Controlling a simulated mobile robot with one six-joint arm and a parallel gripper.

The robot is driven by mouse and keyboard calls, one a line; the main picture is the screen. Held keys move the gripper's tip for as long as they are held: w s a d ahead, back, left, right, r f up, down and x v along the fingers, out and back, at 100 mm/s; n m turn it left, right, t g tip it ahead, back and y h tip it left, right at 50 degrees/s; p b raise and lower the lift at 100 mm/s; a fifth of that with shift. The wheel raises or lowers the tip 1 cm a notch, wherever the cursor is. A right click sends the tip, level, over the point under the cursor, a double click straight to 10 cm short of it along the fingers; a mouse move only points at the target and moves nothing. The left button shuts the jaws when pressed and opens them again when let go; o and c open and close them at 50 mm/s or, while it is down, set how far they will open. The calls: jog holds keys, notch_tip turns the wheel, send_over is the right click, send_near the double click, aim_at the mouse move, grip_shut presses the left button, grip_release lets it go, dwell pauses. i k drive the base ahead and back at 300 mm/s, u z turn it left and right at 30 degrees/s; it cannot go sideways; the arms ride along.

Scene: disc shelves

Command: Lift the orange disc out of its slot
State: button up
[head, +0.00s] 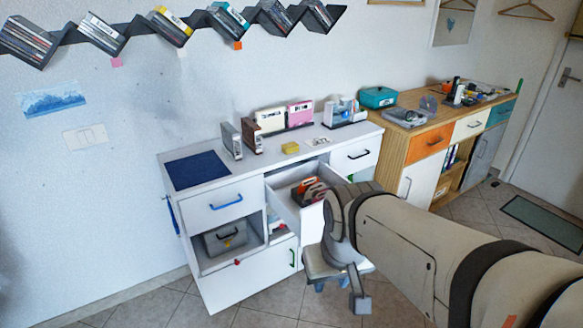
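An open white drawer (284,196) in the middle of the white cabinet holds small orange and dark items (308,186). The orange disc may be among them, but they are too small to tell apart, and no single slot can be made out. My gripper (340,275) hangs at the end of my arm, in front of the cabinet and below the drawer in the picture. Its fingers are too unclear to show whether they are open or shut. My arm covers part of the drawer's right side.
A wooden cabinet (432,122) stands to the right. A zigzag wall shelf (135,25) holds rows of cases. Tiled floor is clear at the front left.

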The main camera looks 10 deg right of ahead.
aim_at(307, 183)
jog(key=z, duration=0.4)
jog(key=i, duration=1.75)
jog(key=u, duration=0.1)
